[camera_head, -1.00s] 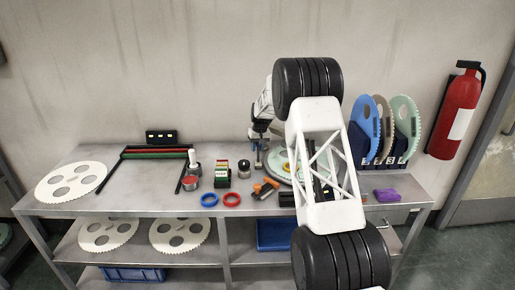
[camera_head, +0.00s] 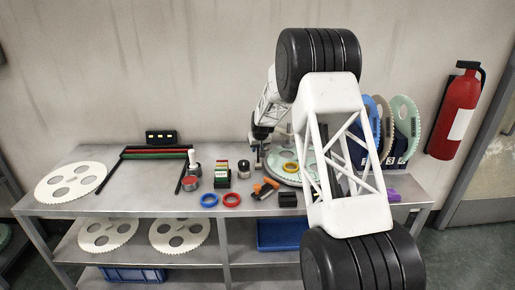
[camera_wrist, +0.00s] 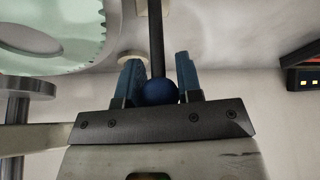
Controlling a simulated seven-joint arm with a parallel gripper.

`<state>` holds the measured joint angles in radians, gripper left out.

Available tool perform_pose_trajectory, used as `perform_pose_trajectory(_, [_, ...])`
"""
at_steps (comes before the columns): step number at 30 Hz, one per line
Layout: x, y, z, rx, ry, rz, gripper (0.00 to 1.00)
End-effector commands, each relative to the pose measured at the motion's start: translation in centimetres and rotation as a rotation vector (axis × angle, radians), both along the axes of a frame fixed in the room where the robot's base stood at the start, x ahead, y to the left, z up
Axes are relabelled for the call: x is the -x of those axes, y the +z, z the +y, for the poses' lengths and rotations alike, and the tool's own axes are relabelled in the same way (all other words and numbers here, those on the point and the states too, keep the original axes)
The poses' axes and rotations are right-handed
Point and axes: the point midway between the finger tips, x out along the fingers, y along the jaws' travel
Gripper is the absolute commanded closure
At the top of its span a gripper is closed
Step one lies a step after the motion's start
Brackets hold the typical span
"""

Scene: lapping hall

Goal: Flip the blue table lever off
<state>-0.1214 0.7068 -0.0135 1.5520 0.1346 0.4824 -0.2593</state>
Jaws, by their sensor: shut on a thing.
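The blue ball knob (camera_wrist: 158,92) of a lever sits between the two blue-grey fingers of my gripper (camera_wrist: 158,70) in the wrist view. The fingers flank the knob, and my gripper is shut on it. A dark lever rod (camera_wrist: 156,35) runs from the knob to the top of that view. In the head view my gripper is at the back of the bench beside the pale green toothed disc (camera_head: 281,158). The lever itself cannot be made out there.
The green disc also shows in the wrist view (camera_wrist: 88,30). A black box with yellow lights (camera_head: 161,136) stands by the wall. Blue (camera_head: 209,200) and red (camera_head: 232,199) rings lie near the bench's front. Upright toothed discs (camera_head: 405,130) stand right of my arm.

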Motion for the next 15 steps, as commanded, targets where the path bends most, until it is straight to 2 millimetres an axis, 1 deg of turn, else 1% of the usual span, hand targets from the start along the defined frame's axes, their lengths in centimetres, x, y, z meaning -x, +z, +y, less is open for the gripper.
perform_pose_trajectory(9, [1.2, 0.3, 0.0, 0.000, 0.000, -0.149, 1.00])
perform_pose_trajectory(15, [1.6, 0.5, 0.0, 0.000, -0.001, -0.215, 1.00])
